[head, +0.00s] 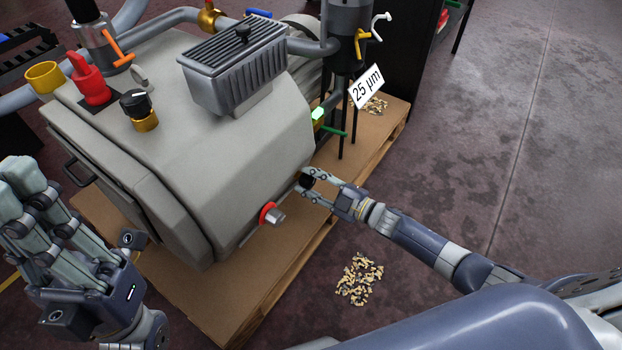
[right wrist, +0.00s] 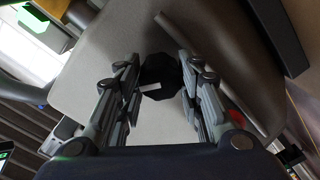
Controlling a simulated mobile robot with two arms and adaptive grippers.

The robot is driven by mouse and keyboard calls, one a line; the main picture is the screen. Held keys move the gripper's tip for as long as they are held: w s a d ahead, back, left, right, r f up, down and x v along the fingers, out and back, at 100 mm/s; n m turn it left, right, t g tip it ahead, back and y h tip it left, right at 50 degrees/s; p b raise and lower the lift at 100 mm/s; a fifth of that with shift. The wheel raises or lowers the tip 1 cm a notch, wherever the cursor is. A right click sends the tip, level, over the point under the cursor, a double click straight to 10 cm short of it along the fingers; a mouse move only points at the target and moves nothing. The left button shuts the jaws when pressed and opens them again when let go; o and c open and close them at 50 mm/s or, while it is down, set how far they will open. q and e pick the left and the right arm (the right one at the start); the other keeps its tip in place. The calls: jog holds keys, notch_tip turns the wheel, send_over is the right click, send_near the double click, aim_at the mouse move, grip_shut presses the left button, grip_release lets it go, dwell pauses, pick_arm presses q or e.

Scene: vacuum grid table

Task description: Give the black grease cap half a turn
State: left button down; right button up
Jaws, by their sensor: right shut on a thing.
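The black grease cap (head: 307,181) sits low on the near right end of the grey machine housing (head: 240,150). My right gripper (head: 310,182) is shut on it. In the right wrist view the cap (right wrist: 161,76) is a dark faceted knob with a small white mark at its lower edge, between my two fingers. The fingers partly cover the cap in the head view. My left gripper (head: 55,215) is at the left edge of the head view, apart from the machine, with its fingers spread and nothing between them.
A red-ringed silver fitting (head: 270,214) sticks out left of the cap. A black-topped brass knob (head: 138,108) and a red valve (head: 90,80) stand on top. A "25 µm" tag (head: 366,86) hangs behind. Loose bits (head: 359,280) lie on the floor beside the pallet (head: 250,280).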

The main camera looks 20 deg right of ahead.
jog(key=m+p, duration=0.1)
jog(key=m, duration=0.4)
jog(key=shift+d+m, duration=0.1)
jog(key=shift+m, duration=0.2)
jog(key=m, duration=0.5)
jog(key=shift+m, duration=0.4)
jog(key=o, duration=1.1)
jog(key=shift+c, duration=0.2)
jog(key=v, duration=1.2)
jog(key=shift+f, duration=0.15)
